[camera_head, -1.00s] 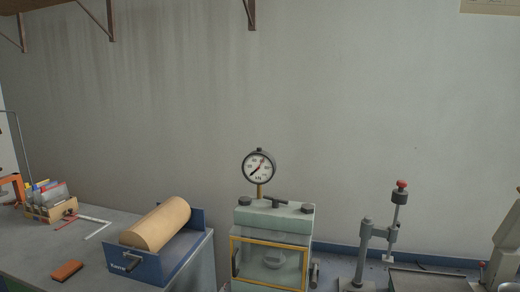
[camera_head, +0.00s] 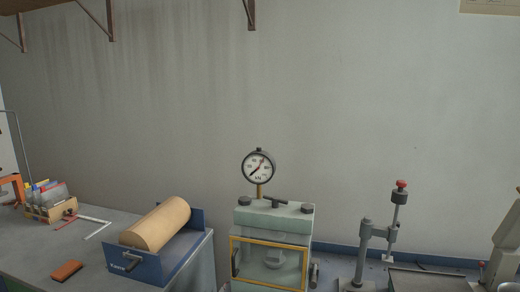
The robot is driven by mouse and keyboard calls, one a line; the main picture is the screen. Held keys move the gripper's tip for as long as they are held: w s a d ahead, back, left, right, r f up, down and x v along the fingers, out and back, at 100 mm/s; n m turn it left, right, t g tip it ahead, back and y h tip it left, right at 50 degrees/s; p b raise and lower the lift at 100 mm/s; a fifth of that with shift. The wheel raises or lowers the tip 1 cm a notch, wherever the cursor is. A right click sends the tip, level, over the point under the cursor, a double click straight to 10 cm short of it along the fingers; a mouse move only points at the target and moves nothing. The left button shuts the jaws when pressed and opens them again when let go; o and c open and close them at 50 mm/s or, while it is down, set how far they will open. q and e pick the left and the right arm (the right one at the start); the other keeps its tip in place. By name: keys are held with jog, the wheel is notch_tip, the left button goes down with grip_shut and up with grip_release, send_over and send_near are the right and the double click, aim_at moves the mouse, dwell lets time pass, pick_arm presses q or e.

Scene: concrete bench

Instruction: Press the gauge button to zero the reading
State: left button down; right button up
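A round dial gauge (camera_head: 258,167) with a white face, dark rim and red needle stands on a short brass stem on top of a pale green machine (camera_head: 272,217). A small dark knob (camera_head: 259,150) sits at the top of the gauge's rim; I cannot tell if it is the button. The machine has a yellow-framed clear front window (camera_head: 270,263). The dial's reading is too small to make out. Neither of my grippers shows in the head view.
A paper roll (camera_head: 156,224) in a blue holder, a reddish block (camera_head: 67,270) and a box of files (camera_head: 48,202) are on the left bench. A stand with a red knob (camera_head: 401,185) is to the right.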

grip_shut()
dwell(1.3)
